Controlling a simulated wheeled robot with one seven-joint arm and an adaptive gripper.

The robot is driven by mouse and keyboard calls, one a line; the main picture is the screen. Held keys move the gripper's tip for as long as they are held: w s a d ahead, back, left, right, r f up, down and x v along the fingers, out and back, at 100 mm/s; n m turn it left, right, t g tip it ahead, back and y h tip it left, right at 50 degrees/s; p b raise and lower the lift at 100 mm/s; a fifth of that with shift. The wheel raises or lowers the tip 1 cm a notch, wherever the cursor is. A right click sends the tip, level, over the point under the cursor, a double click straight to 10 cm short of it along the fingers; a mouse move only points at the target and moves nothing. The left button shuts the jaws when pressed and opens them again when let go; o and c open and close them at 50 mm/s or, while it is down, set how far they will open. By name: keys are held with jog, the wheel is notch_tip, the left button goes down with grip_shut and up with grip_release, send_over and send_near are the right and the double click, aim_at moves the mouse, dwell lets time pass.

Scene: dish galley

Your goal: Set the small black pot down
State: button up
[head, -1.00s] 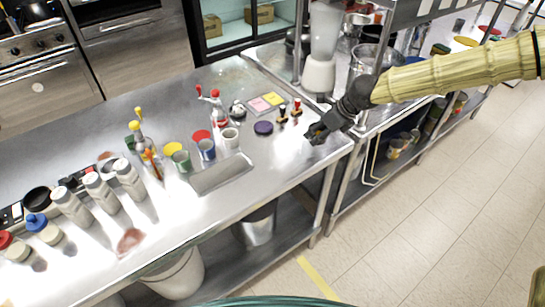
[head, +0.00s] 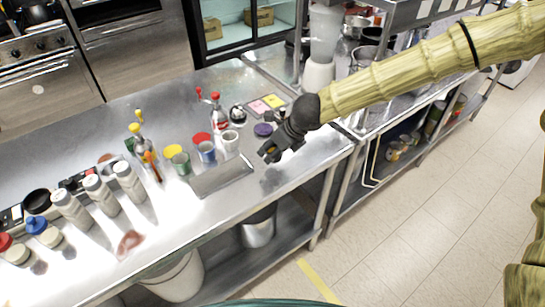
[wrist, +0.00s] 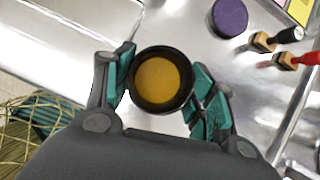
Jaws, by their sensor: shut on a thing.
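The small black pot (wrist: 162,80) is round, with a dark rim and a yellow-orange middle. It sits between the teal pads of my gripper (wrist: 163,88) in the wrist view, and the fingers are shut on it. In the head view my gripper (head: 270,153) is over the steel counter (head: 285,180), right of the grey tray. The pot is hard to make out there against the dark fingers. I cannot tell whether its underside touches the counter.
The grey tray (head: 222,178) lies left of my gripper, with several cups (head: 207,153) behind it. A purple disc (wrist: 229,17), two stamps (wrist: 285,59) and sticky notes (head: 266,105) lie beyond it. Bare counter lies around my gripper, up to the front edge.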

jog(key=shift+s+a+f, duration=0.2)
jog(key=shift+a+f, duration=0.1)
jog(key=shift+a, duration=0.1)
jog(key=shift+w+f+p, duration=0.1)
jog(key=shift+f+p, duration=0.25)
jog(key=shift+f, duration=1.15)
jog(key=shift+f, duration=0.15)
jog(key=o, duration=1.2)
jog(key=shift+c, duration=0.2)
jog(key=shift+d+r, duration=0.1)
jog(key=shift+r, duration=0.25)
jog(key=v, duration=1.1)
jog(key=shift+s+r, duration=0.2)
jog(key=shift+d, duration=0.1)
